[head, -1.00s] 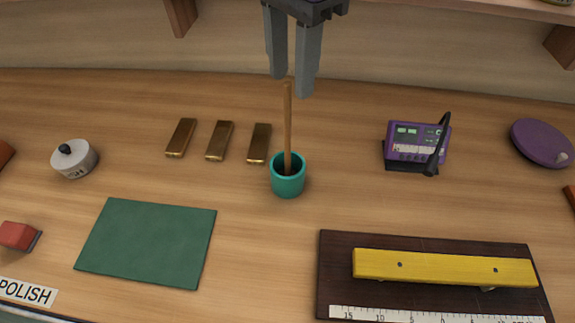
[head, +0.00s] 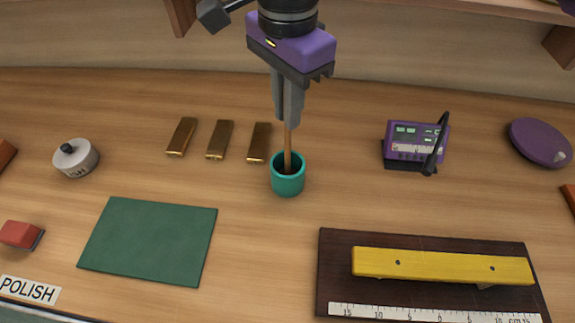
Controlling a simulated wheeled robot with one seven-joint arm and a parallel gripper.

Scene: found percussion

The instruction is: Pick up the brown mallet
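The brown mallet (head: 288,148) stands with its thin handle up in a teal cup (head: 288,182). Its lower end is hidden inside the cup. My gripper (head: 288,122) is above the cup, pointing down, with its grey fingers close together around the upper part of the handle. The fingers look shut on the handle and hide its top. The mallet is still in the cup and nearly upright.
Several brass bars (head: 219,140) lie just left of the cup. A purple device (head: 412,142) stands to the right. A green mat (head: 148,241) lies front left, and a dark board (head: 335,270) with a yellow bar (head: 442,266) front right. Bare wood surrounds the cup.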

